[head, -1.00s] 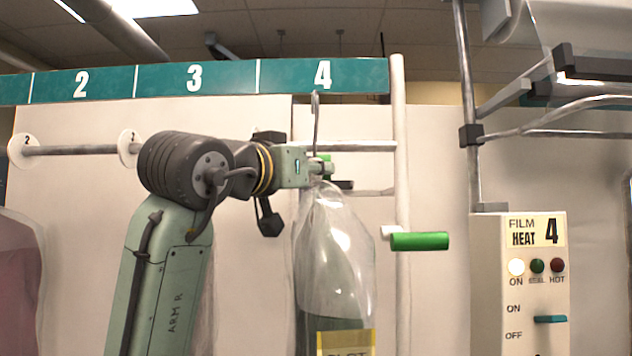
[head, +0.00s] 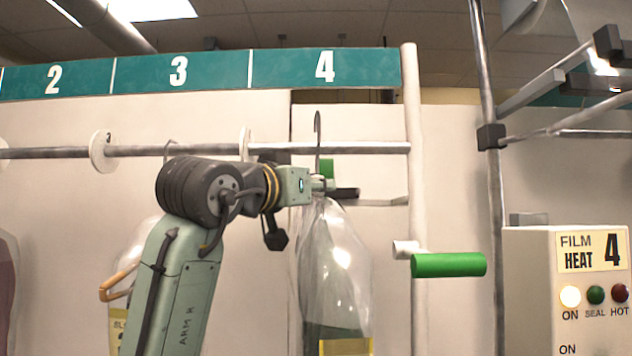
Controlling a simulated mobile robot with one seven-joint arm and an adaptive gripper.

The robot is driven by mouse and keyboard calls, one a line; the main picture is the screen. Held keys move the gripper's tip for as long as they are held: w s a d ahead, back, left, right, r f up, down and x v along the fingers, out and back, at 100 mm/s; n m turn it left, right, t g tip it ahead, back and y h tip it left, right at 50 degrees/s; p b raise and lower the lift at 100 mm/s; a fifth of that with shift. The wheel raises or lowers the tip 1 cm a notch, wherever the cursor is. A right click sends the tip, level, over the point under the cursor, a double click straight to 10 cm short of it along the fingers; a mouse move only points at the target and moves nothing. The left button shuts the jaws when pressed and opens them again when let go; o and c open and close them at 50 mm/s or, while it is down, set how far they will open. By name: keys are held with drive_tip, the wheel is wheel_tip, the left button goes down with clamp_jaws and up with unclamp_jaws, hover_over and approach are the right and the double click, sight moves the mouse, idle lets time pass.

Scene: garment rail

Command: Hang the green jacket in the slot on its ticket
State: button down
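The green jacket (head: 330,335) hangs inside a clear film bag (head: 338,260), dark green at the bottom of the head view. A yellow ticket (head: 345,347) on it is cut off by the frame edge, so its number is hidden. My gripper (head: 326,185) is at the neck of its hanger and appears shut on it; the fingers are small and partly hidden. The hanger's hook (head: 317,130) stands upright above my gripper, its top higher than the rail (head: 370,148). I cannot tell whether it is over or in front of the rail. It is below sign number 4 (head: 325,67).
White discs (head: 103,151) and (head: 247,143) divide the rail. A white post (head: 412,200) with a green handle (head: 448,265) stands right of the jacket. Another garment on a wooden hanger (head: 118,287) is partly behind my arm. A film heat box (head: 540,290) stands at right.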

drive_tip(key=shift+w+r+p, duration=0.15)
drive_tip(key=shift+w+p, duration=0.75)
drive_tip(key=shift+w, duration=2.1)
drive_tip(key=shift+w+f+b, duration=0.1)
drive_tip(key=shift+f+b, duration=0.7)
drive_tip(key=shift+f, duration=0.4)
